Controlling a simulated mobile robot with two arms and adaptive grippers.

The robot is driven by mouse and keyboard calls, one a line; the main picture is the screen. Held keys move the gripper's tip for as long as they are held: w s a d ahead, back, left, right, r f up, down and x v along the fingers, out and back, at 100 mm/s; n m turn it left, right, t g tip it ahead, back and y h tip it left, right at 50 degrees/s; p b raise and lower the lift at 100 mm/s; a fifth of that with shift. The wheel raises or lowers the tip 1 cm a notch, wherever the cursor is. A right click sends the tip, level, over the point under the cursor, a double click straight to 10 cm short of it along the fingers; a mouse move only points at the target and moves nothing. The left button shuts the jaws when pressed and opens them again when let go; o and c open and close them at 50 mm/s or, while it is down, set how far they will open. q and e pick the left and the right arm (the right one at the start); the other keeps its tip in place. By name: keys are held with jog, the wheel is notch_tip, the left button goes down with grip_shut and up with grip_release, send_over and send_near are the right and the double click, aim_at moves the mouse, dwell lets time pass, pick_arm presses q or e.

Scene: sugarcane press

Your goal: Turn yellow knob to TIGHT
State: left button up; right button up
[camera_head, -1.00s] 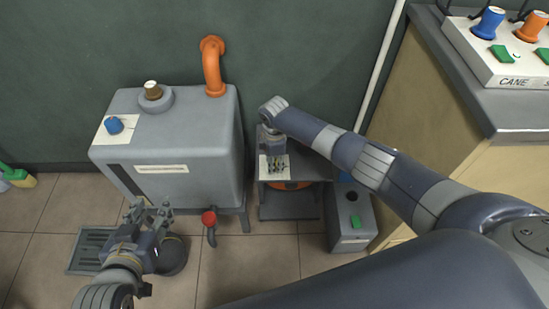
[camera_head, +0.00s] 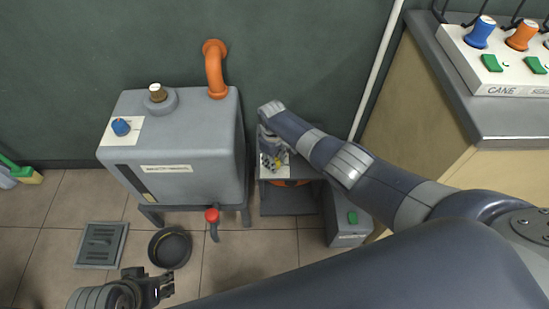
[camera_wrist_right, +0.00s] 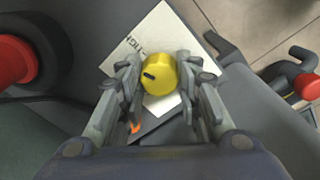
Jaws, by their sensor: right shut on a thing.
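The yellow knob (camera_wrist_right: 160,75) sits on a white label plate (camera_wrist_right: 172,32) in the right wrist view. Its dark mark points to the left of that picture, and dark lettering, only partly readable, lies beyond it on that side. My right gripper (camera_wrist_right: 157,82) is shut on the knob, with one finger on each side. In the head view my right gripper (camera_head: 271,158) is over the low grey machine (camera_head: 290,201) and mostly hides the knob. My left gripper (camera_head: 163,285) is low at the bottom left, away from the knob; its finger opening is unclear.
A grey tank (camera_head: 188,140) with an orange pipe (camera_head: 213,68) and a red valve (camera_head: 212,215) stands left of my right gripper. A black pan (camera_head: 170,248) lies on the floor. A control box (camera_head: 490,62) is at the upper right.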

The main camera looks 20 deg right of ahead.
jog(key=shift+a+m, duration=0.1)
jog(key=shift+m, duration=1.5)
jog(key=o, duration=1)
jog(key=shift+o, duration=0.2)
jog(key=shift+r, duration=0.15)
notch_tip(320, 180, up, 12)
jog(key=shift+a, duration=0.15)
jog(key=shift+f, duration=0.2)
